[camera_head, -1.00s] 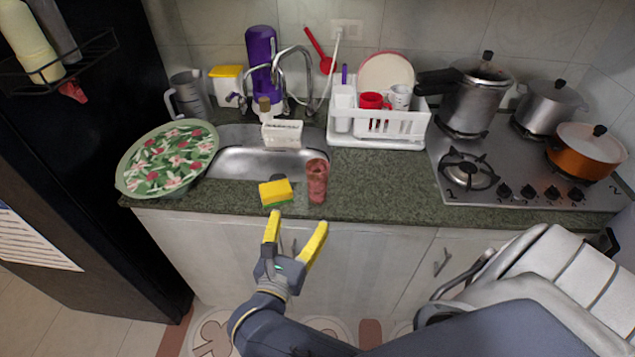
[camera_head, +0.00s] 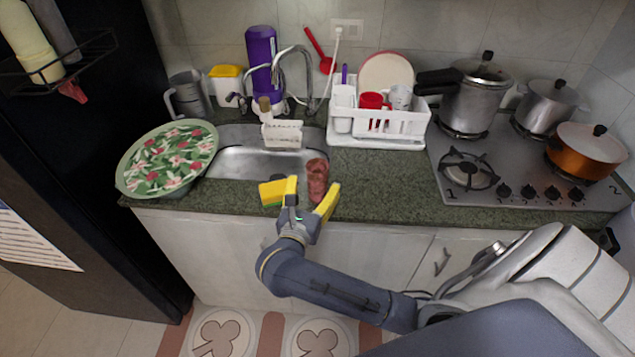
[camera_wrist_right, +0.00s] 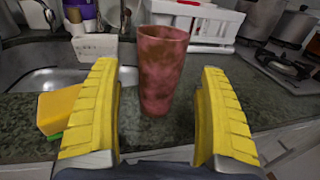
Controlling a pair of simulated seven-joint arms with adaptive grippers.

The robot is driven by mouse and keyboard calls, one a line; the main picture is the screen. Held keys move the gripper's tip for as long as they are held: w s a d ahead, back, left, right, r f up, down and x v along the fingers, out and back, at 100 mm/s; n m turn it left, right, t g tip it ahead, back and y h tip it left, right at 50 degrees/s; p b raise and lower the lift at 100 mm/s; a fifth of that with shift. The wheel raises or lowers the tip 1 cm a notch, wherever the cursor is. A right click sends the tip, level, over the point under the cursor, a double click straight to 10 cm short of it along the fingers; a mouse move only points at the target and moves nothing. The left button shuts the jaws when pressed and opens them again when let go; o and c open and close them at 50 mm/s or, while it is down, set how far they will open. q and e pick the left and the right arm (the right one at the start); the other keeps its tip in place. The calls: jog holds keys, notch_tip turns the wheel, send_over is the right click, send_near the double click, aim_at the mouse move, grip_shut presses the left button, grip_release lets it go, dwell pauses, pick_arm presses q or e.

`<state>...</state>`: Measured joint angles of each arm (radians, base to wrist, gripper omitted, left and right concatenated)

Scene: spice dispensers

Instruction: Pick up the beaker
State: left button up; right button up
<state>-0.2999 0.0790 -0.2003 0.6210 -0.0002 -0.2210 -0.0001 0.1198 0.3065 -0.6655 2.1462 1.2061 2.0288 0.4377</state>
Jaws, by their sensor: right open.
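The beaker appears to be the tall reddish, mottled cup (camera_head: 317,178) standing upright on the counter at the sink's right front edge. It also shows in the right wrist view (camera_wrist_right: 162,68), centred ahead between the two fingers. My right gripper (camera_head: 313,197) has yellow fingers and is open, with its tips close in front of the cup. In the right wrist view the open fingers (camera_wrist_right: 164,105) stand on either side of the cup's lower part, apart from it, with nothing held. My left gripper is not in view.
A yellow and green sponge (camera_head: 271,192) lies just left of my right gripper. The sink (camera_head: 250,162) is behind it. A white dish rack (camera_head: 400,136) with cups stands behind the cup. A stove (camera_head: 510,180) with pots is on the right. A flowered bowl (camera_head: 168,157) sits left.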

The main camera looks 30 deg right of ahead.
aim_at(315, 187)
jog(key=shift+x, duration=1.75)
jog(key=shift+f, duration=0.1)
jog(key=shift+c, duration=0.4)
jog(key=c, duration=1.2)
